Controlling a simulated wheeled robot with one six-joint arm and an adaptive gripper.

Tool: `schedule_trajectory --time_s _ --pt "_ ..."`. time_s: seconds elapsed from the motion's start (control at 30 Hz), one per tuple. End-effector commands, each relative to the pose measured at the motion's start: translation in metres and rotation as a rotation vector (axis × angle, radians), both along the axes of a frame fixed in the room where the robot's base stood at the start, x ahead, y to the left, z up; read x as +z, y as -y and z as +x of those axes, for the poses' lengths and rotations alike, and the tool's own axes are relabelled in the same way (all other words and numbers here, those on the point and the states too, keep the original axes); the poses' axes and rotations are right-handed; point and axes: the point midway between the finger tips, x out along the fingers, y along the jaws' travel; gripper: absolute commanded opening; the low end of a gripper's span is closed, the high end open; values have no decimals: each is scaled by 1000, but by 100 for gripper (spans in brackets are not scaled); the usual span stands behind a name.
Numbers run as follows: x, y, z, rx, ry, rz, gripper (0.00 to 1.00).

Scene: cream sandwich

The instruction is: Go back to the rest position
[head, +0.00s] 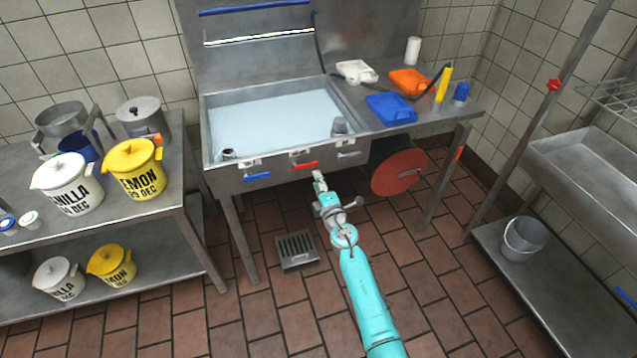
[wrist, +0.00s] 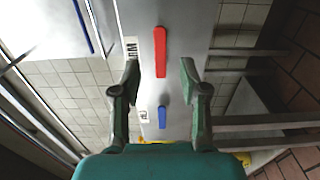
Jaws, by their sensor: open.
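My teal arm reaches forward over the tiled floor toward the front of the steel sink unit (head: 222,187). My gripper (head: 319,180) is at the end of it, just below and in front of the sink's front panel. In the wrist view my gripper (wrist: 160,80) has its two fingers spread wide with nothing between them. Past the fingers, the red handle (wrist: 161,52) and the blue handle (wrist: 162,117) show on the panel. They also show in the head view as a red handle (head: 303,165) and a blue handle (head: 257,176). Whether the fingers touch the panel cannot be told.
A steel table at left holds the vanilla bucket (head: 68,190) and the lemon bucket (head: 134,172). A red disc (head: 399,172) is under the sink's right side. A blue tray (head: 391,109) and orange tray (head: 409,82) lie on the drainboard. A floor drain (head: 296,250) is left of my arm.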

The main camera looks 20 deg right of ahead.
Motion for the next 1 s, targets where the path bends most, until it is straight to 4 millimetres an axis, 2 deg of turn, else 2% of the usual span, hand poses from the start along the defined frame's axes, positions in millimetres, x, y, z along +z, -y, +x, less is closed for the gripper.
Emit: schedule_trajectory --time_s 0.3,0.37,0.47,0.57,0.7,1.0 --pt "-2 0 -2 0 -1 3 44" --pt "-6 -1 -8 2 -5 14 44" --pt "-21 -5 -30 6 -16 61 44" --pt "-41 -11 -66 11 -33 137 44" --pt "-65 -20 -125 18 -57 262 44" --pt "-91 -35 -250 17 -106 529 44"
